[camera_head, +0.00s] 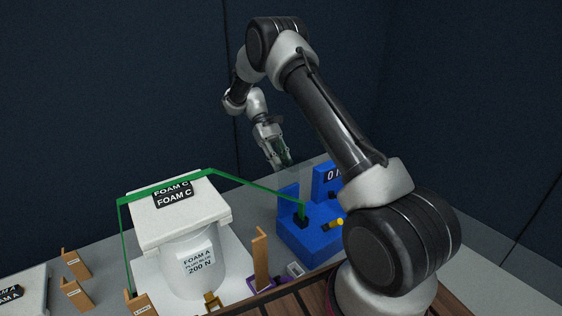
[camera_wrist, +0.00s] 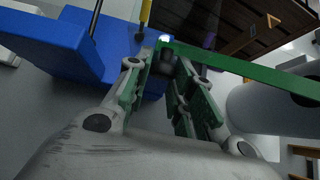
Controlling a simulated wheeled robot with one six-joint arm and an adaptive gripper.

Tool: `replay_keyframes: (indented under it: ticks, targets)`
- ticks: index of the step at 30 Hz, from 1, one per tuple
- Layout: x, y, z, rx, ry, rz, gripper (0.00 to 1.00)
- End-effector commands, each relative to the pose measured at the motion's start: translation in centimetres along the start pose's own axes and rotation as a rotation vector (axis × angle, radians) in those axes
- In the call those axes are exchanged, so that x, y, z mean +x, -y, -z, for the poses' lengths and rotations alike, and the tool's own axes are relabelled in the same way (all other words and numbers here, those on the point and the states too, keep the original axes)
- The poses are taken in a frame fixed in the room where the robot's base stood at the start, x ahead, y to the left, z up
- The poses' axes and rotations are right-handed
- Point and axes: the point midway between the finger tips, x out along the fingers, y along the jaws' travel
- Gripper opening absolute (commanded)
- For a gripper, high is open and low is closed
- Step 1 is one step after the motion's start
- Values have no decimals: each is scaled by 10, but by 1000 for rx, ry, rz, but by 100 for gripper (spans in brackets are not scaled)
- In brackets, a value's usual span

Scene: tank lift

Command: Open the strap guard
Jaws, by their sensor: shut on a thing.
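My gripper (camera_head: 288,163) is above and behind the blue fixture (camera_head: 312,235), pointing down. In the wrist view its green-padded fingers (camera_wrist: 166,72) are shut on a dark piece (camera_wrist: 166,58), mostly hidden between the tips; I cannot tell whether it is part of the strap guard. A faint see-through shape shows below the fingers in the head view. The green strap (camera_head: 252,188) runs over the white lid (camera_head: 180,213) and down to the fixture. In the wrist view the strap (camera_wrist: 240,66) passes close beyond the fingertips.
The white tank (camera_head: 190,262) stands left of the fixture under the lid. Wooden brackets (camera_head: 76,263) stand around it. A yellow pin (camera_head: 334,224) sticks out of the fixture. A wooden slatted deck (camera_head: 290,300) lies in front. Open air surrounds my forearm.

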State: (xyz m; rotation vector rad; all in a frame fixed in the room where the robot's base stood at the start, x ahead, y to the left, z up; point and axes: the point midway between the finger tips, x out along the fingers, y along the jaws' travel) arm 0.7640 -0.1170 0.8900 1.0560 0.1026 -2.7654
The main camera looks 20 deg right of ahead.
Motion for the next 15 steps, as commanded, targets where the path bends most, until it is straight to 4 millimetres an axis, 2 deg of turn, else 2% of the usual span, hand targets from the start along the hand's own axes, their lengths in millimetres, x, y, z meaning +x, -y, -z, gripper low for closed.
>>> replay_keyframes:
  ticks: [2,3,6,15]
  targets:
    - [0,0,2,0,-6,0,0]
    - [0,0,2,0,-6,0,29]
    - [0,0,1,0,-5,0,46]
    - [-1,0,0,0,-3,0,46]
